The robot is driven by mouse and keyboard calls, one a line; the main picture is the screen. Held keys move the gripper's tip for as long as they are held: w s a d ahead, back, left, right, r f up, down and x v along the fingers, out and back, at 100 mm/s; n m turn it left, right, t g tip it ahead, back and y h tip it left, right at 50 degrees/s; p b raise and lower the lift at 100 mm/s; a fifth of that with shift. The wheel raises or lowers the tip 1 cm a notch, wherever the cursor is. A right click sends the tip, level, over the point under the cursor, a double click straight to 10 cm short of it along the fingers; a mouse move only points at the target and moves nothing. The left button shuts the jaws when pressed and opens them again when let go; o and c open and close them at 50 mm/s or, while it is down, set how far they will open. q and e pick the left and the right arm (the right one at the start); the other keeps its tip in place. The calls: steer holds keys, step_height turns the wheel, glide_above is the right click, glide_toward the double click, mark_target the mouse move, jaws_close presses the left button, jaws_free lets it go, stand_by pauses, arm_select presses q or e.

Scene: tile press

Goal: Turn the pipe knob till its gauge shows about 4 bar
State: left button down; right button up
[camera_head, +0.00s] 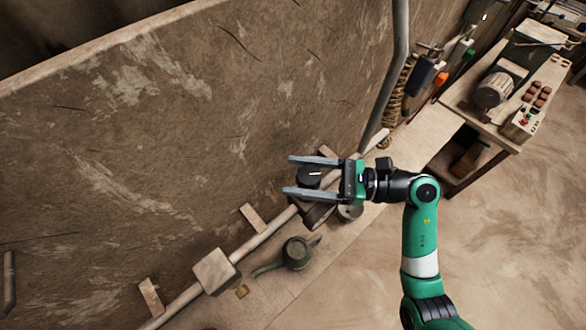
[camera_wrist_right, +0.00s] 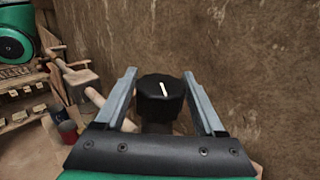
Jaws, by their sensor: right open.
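The pipe knob (camera_head: 309,176) is black and round with a white pointer mark, set on the pipe along the wall. In the right wrist view the knob (camera_wrist_right: 161,97) sits between the two grey fingers, with its white mark close to upright and leaning slightly left at the top. My right gripper (camera_head: 290,174) is open, with one finger on each side of the knob. A gap shows between each finger and the knob in the wrist view. I cannot make out a gauge face or its reading in either view. My left gripper is not in view.
The pipe (camera_head: 265,234) runs along the wall (camera_head: 130,130) through a pale square box (camera_head: 214,271). A dark green watering can (camera_head: 297,253) stands on the ledge below the knob. A workbench (camera_head: 455,100) with a machine and controls is at upper right. The floor at right is clear.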

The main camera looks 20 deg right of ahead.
steer(key=shift+w+a, duration=0.35)
steer(key=shift+a, duration=0.3)
steer(key=shift+c, duration=0.3)
steer(key=c, duration=1)
steer(key=shift+c, duration=0.2)
steer(key=shift+t, duration=0.3)
steer(key=m+t+h+p, duration=0.2)
steer(key=shift+w+d+r+p, duration=0.15)
steer(key=shift+w+r+p, duration=0.05)
steer(key=shift+r+p, duration=0.1)
steer(key=m+t+h+p, duration=0.2)
steer(key=p, duration=0.1)
steer(key=m+t+h+p, duration=0.1)
steer(key=shift+w+d+h+p, duration=0.25)
steer(key=shift+d+h+p, duration=0.05)
steer(key=shift+h+p, duration=0.1)
steer(key=shift+w+d+f+m+t+h+p, duration=0.15)
steer(key=shift+d+f+m+t+h+p, duration=0.05)
steer(key=shift+m+t+h+p, duration=0.6)
